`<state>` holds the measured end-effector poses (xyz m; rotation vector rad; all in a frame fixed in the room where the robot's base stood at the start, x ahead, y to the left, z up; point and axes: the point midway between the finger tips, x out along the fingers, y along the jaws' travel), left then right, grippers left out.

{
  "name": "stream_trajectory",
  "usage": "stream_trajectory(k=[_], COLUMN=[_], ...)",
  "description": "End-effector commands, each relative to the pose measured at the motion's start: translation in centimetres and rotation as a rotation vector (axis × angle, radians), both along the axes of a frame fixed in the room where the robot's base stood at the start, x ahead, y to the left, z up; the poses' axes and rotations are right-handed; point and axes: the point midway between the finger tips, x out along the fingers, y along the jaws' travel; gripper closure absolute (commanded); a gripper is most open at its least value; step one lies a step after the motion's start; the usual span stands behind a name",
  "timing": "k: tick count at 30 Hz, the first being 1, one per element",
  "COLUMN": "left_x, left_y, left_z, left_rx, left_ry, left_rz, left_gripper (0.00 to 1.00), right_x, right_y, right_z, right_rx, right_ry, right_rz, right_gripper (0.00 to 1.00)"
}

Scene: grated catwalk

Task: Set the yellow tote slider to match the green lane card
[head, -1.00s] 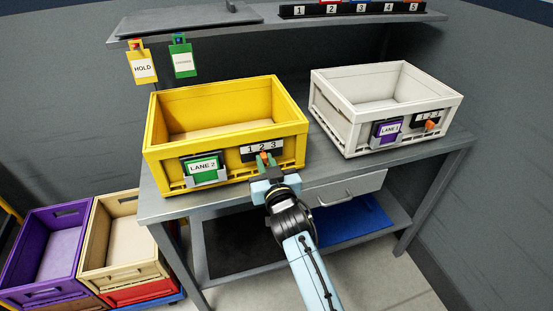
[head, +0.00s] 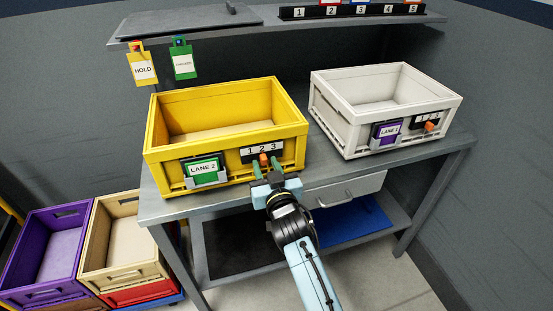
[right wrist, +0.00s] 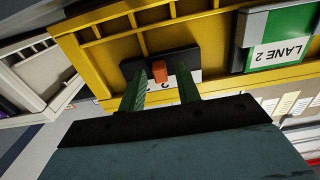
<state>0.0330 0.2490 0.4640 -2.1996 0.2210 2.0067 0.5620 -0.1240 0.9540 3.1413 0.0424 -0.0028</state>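The yellow tote (head: 225,107) stands on the left of the bench. A green card (head: 203,168) reading LANE 2 sits in a holder on its front. To the card's right is a strip marked 1 2 3 (head: 262,149) with an orange slider (head: 264,160) below the 2. In the right wrist view the orange slider (right wrist: 160,70) stands beside an upside-down 2; the fingers cover the other numbers. My right gripper (head: 269,172) is open, its green fingers on either side of the slider with gaps between. My left gripper is not in view.
A white tote (head: 338,118) with a purple lane card (head: 387,133) and its own orange slider (head: 429,126) stands at right. HOLD (head: 143,70) and green (head: 183,64) tags hang from the shelf above. Purple (head: 50,240) and tan (head: 118,240) crates stand at lower left.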

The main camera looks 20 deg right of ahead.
Motion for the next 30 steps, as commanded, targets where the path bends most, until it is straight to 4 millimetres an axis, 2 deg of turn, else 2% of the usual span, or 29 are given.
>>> stream_trajectory(k=[21, 30], left_x=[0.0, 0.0], left_y=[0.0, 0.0], left_z=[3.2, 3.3], left_rx=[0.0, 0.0], left_ry=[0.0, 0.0], left_rz=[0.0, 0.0], left_gripper=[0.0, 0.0], right_x=[-5.7, -6.2], right_y=[-0.2, -0.2], right_z=[0.2, 0.1], right_rx=[0.0, 0.0], right_ry=[0.0, -0.002], right_rz=[-0.001, -0.001], right_gripper=[0.67, 0.67])
